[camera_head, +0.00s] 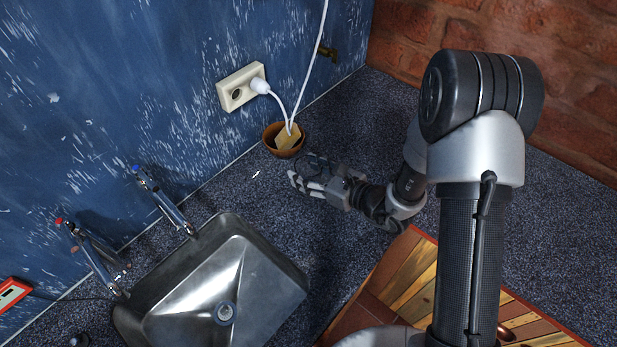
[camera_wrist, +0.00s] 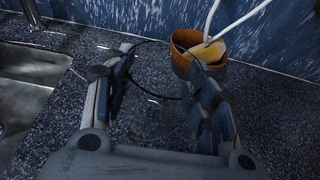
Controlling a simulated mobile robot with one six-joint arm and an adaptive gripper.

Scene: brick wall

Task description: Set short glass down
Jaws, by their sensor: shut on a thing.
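The short glass (camera_wrist: 155,78) is clear and hard to see. In the wrist view its thin dark rim curves between my two fingers. My gripper (camera_wrist: 162,90) is shut on it, with one finger at each side. In the head view my gripper (camera_head: 300,178) is low over the speckled dark countertop (camera_head: 245,200), just in front of a brown bowl. The glass is hard to make out there. I cannot tell whether its base touches the counter.
The brown bowl (camera_head: 271,138) holds a yellowish block and a white cable end; it also shows in the wrist view (camera_wrist: 181,62). A socket (camera_head: 236,92) is on the blue wall. A metal sink (camera_head: 190,275) lies left, a wooden board (camera_head: 400,275) in front. Countertop right of my gripper is clear.

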